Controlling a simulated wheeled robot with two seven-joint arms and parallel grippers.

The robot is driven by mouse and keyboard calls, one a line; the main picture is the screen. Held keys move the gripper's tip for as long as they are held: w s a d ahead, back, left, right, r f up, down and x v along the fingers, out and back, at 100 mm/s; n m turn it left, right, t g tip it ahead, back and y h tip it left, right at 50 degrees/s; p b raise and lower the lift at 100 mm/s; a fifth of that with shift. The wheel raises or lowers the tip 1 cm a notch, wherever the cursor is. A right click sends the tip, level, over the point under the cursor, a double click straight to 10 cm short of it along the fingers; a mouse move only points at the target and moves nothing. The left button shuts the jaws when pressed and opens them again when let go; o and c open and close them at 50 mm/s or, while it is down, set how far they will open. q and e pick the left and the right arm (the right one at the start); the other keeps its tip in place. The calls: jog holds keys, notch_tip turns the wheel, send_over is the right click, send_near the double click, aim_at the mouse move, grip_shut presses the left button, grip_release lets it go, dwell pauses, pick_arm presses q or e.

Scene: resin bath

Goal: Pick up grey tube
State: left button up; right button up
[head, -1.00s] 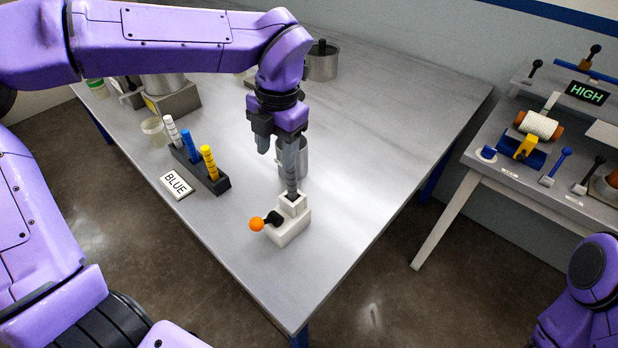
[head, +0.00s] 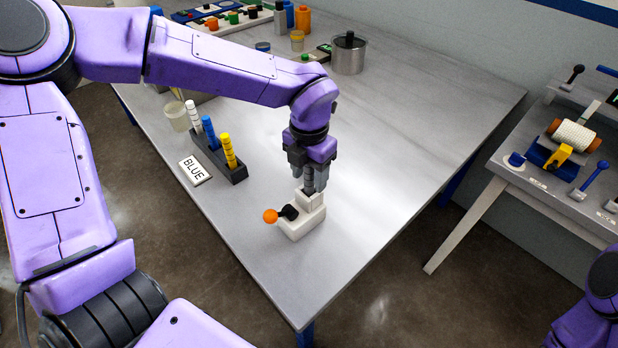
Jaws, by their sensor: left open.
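The grey tube (head: 309,183) stands upright in the white holder (head: 304,220), which has a lever with an orange ball (head: 270,216). My left gripper (head: 310,183) points down over the holder from above. Its jaws are open, with a finger to each side of the tube, and they hide the tube's upper part. I cannot tell whether a finger touches it. My right gripper is out of the picture; only part of that arm shows at the lower right.
A dark rack (head: 218,160) with white, blue and yellow tubes stands left of the holder, beside a "BLUE" sign (head: 195,170). A lidded metal pot (head: 348,54) stands farther back. The table right of the holder is clear. A side bench (head: 535,181) stands at the right.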

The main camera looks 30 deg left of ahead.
pick_arm(q)
grip_shut()
jog(key=shift+r, duration=0.1)
